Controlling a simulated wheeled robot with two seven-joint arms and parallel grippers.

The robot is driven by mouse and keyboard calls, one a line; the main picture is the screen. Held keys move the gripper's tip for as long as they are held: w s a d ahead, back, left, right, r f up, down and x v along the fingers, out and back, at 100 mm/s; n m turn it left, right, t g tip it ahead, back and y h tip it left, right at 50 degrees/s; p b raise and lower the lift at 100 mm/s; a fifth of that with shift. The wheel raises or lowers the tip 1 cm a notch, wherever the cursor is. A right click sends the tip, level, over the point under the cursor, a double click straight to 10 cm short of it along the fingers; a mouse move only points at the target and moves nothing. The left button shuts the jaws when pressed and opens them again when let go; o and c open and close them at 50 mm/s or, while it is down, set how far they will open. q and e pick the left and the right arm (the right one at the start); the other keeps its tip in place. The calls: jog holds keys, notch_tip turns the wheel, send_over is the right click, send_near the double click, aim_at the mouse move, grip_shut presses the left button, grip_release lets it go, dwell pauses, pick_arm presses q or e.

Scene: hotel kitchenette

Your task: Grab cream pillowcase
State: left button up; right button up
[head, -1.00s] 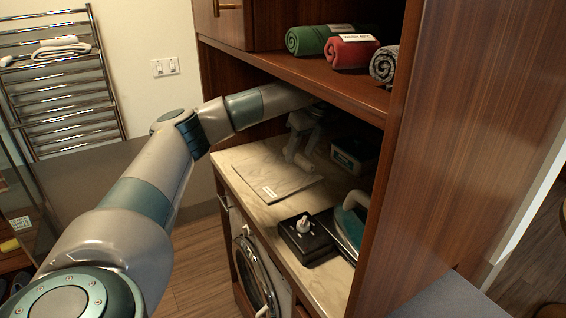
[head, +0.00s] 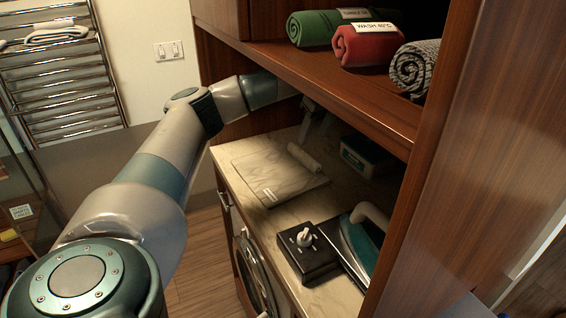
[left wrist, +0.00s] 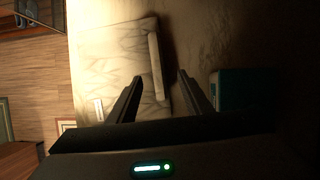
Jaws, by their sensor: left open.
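A cream pillowcase (head: 262,172) lies flat on the counter, with a small white label near its front edge. A pale rolled strip (head: 304,157) lies along its right side; I cannot tell whether it is part of the cloth. The pillowcase also shows in the left wrist view (left wrist: 112,50), with the strip (left wrist: 156,65) at its right edge. My left gripper (left wrist: 160,76) is open and empty, its fingers apart on either side of the strip's line. In the head view it is dim and partly hidden under the shelf. My right gripper is not in view.
A shelf (head: 350,100) with rolled green, red and grey towels overhangs the counter. A teal box (head: 365,157) stands behind right. A black knob box (head: 306,252) and a teal iron (head: 360,240) stand at the front. A wood panel (head: 490,150) closes the right side.

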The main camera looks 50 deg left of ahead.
aim_at(305, 152)
pick_arm(q)
jog(key=shift+w+a+f+p, duration=0.1)
jog(key=shift+a+f+p, duration=0.25)
jog(key=shift+f, duration=0.25)
jog(key=shift+a+f, duration=0.15)
jog(key=shift+f, duration=0.35)
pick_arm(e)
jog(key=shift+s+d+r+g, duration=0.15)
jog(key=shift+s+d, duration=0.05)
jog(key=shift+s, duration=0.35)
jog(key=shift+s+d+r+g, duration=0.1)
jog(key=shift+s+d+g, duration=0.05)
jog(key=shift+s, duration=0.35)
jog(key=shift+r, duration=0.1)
pick_arm(q)
jog(key=shift+a+f+p, duration=0.3)
jog(key=shift+f+p, duration=0.1)
jog(key=shift+p, duration=0.35)
jog(key=p+x, duration=0.1)
jog(key=x, duration=0.2)
jog(key=shift+p, duration=0.3)
jog(key=shift+a+f, duration=0.2)
jog(key=shift+f, duration=0.35)
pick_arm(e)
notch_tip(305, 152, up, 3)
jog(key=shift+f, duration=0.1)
